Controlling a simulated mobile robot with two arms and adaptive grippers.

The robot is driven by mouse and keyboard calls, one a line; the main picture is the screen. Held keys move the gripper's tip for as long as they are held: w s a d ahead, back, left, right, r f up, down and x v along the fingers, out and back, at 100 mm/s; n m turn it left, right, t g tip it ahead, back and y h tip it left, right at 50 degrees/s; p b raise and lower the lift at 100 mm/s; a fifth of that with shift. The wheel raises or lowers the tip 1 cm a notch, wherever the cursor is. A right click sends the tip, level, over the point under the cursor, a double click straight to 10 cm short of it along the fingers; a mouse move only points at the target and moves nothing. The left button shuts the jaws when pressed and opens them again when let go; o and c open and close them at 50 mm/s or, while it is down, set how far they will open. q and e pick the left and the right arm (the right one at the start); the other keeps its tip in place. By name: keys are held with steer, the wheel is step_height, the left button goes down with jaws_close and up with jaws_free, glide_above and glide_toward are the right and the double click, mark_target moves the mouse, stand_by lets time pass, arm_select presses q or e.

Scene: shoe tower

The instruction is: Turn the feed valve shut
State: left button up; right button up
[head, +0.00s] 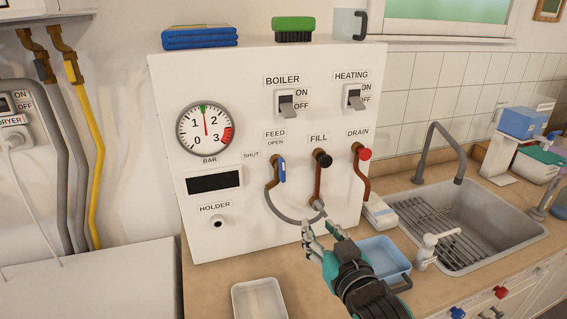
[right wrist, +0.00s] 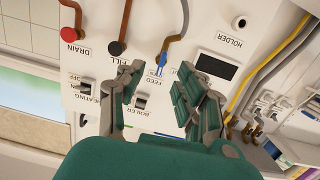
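The feed valve (head: 282,170) has a blue lever on a brown pipe, low on the white panel. The lever stands nearly upright below the FEED OPEN label; the SHUT label is to its left. My right gripper (head: 320,228) is open and empty, below and right of the lever in the head view, in front of the panel. In the right wrist view, which shows the panel upside down, the blue lever (right wrist: 161,64) appears between the spread fingers of the right gripper (right wrist: 162,72). No contact with the lever shows. My left gripper is not in view.
The black fill knob (head: 323,159) and red drain knob (head: 364,154) are right of the feed valve. A grey hose (head: 288,215) loops below. A blue tray (head: 383,256) and white tray (head: 259,300) lie on the counter. The sink (head: 480,215) is at right.

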steer(key=t+y, duration=0.1)
glide_toward(283, 167)
steer(key=shift+n, duration=0.3)
steer(key=p+x, duration=0.5)
steer(key=x, duration=0.4)
steer(key=shift+w+a, duration=0.15)
steer(key=shift+w, duration=0.3)
jaws_close()
